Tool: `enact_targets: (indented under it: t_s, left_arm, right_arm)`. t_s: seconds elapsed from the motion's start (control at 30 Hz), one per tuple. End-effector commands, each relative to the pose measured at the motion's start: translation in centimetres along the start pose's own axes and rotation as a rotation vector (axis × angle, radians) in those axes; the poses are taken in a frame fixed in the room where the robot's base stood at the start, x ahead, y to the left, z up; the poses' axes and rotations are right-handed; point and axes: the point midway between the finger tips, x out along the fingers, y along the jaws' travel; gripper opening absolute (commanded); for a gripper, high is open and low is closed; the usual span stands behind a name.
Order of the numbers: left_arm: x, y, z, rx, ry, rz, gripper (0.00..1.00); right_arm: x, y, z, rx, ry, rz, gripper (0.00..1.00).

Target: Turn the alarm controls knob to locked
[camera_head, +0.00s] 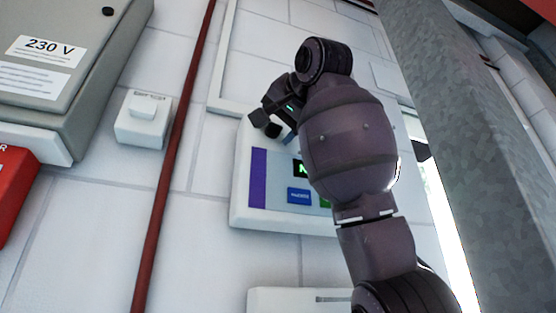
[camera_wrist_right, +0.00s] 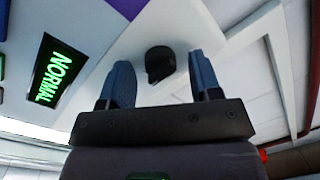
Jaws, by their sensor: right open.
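The alarm panel (camera_head: 275,219) is a pale wall box with a purple stripe, a blue button and a green-lit display, partly hidden behind my right arm in the head view. In the right wrist view its display (camera_wrist_right: 55,72) reads NORMAL. A dark round knob (camera_wrist_right: 160,64) stands on the panel between the two blue fingers of my right gripper (camera_wrist_right: 160,78). The fingers are apart, with a visible gap on each side of the knob. In the head view my right gripper (camera_head: 272,121) is at the panel's upper left; the knob cannot be told clearly there. My left gripper is out of view.
A dark red pipe (camera_head: 172,165) runs up the wall left of the panel. Beyond it are a small white switch box (camera_head: 144,119) and a grey 230 V cabinet (camera_head: 85,70). A thick grey column (camera_head: 450,130) stands at the right. A red box (camera_head: 12,190) is at far left.

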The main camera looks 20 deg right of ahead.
Motion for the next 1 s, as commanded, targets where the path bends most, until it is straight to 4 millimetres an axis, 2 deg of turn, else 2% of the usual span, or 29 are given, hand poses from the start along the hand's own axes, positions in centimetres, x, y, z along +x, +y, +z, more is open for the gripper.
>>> enact_targets:
  t_s: [0.1,0.13,0.43,0.77,1.0]
  left_arm:
    - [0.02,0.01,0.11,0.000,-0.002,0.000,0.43]
    - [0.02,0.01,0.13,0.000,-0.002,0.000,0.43]
    - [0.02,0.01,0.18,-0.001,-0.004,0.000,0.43]
    - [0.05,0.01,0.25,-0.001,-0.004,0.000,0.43]
    - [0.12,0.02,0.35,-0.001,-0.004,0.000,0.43]
  right_arm:
    - [0.00,-0.01,0.03,0.000,0.000,0.000,0.58]
    - [-0.01,-0.01,0.03,0.000,0.000,0.000,0.55]
    - [-0.03,-0.01,0.01,0.000,0.000,0.000,0.10]
    - [-0.07,-0.02,-0.03,-0.050,-0.003,0.002,0.10]
    - [-0.11,-0.08,-0.10,-0.200,-0.013,0.009,0.10]
